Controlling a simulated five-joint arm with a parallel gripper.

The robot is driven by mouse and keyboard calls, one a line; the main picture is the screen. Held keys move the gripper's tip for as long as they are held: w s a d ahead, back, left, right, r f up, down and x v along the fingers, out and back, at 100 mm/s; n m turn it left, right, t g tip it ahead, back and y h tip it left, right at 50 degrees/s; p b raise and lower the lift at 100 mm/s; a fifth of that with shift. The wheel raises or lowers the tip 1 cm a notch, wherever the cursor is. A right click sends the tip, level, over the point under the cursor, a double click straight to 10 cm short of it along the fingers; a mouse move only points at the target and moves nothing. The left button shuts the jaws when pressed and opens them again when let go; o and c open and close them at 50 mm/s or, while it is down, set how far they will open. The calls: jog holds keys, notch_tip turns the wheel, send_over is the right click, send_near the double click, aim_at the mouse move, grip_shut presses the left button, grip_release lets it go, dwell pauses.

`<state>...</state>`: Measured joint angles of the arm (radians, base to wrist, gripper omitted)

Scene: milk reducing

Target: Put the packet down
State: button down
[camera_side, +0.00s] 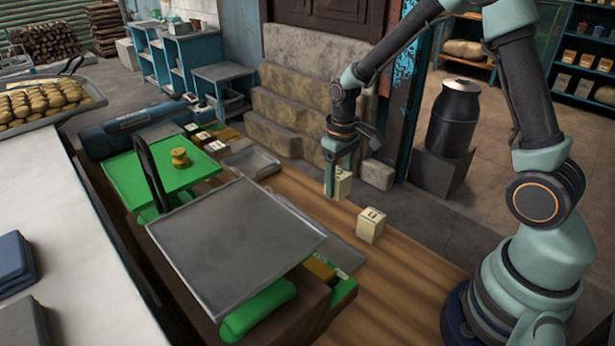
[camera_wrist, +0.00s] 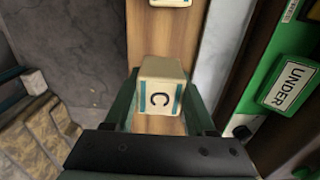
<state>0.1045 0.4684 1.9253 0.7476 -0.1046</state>
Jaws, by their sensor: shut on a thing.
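My gripper (camera_side: 333,170) is shut on a small cream packet (camera_side: 343,184) at the far part of the wooden bench. In the wrist view the packet (camera_wrist: 160,88) has a dark letter C and a teal stripe, and it sits between the two fingers (camera_wrist: 161,108). I cannot tell whether its underside touches the wood. A second cream packet (camera_side: 370,226) with dark marks stands on the bench nearer the side camera, apart from the held one. A packet (camera_wrist: 170,3) is partly cut off at the top of the wrist view.
A large grey pan (camera_side: 235,245) lies left of the packets. A green scale plate (camera_side: 150,175) bears a brass weight (camera_side: 179,157). A small metal tray (camera_side: 250,162) lies behind the pan. Stone steps (camera_side: 270,110) rise behind the bench. Bare wood (camera_side: 410,275) lies toward my base.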

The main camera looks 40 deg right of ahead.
aim_at(339, 172)
jog(key=shift+f, duration=2.85)
jog(key=shift+f, duration=0.15)
jog(key=shift+c, duration=1.1)
grip_release()
notch_tip(339, 172, up, 13)
jog(key=shift+f, duration=0.1)
jog(key=s+a+r+t, duration=0.4)
jog(key=s+r+t, duration=0.1)
jog(key=s+r, duration=0.6)
jog(key=shift+s+r+t, duration=0.2)
jog(key=shift+r+t, duration=0.1)
jog(key=shift+r, duration=0.05)
